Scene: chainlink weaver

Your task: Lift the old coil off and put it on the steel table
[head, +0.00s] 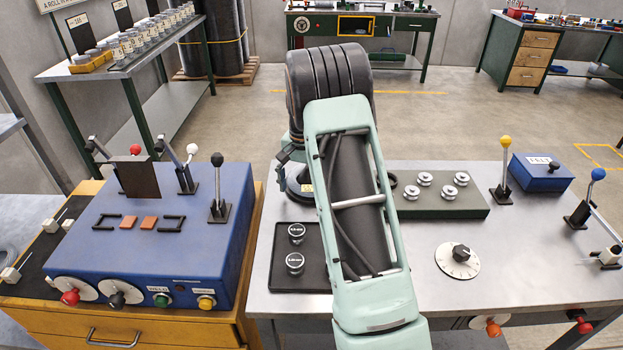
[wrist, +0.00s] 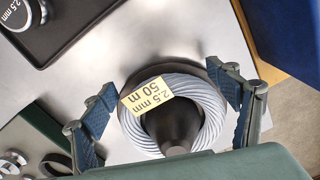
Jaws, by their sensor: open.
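The coil (wrist: 207,125) of grey wire sits around a dark cone-shaped spindle (wrist: 172,128) in the wrist view. It bears a yellow label reading "2.5 mm 50 m". A dark round base shows behind the coil. My gripper (wrist: 168,88) is open, with one finger on each side of the coil. The left finger looks close to the coil's edge; I cannot tell whether either finger touches it. The steel table (head: 540,255) spreads under the spindle. In the head view my arm hides the coil and most of my gripper.
A black tray (head: 297,283) with two round labelled pieces lies close to the spindle. A green block (head: 428,207) with several metal rollers stands to the right. A blue control box (head: 160,245) with levers is at left. The table's front right is mostly clear around a dial (head: 458,260).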

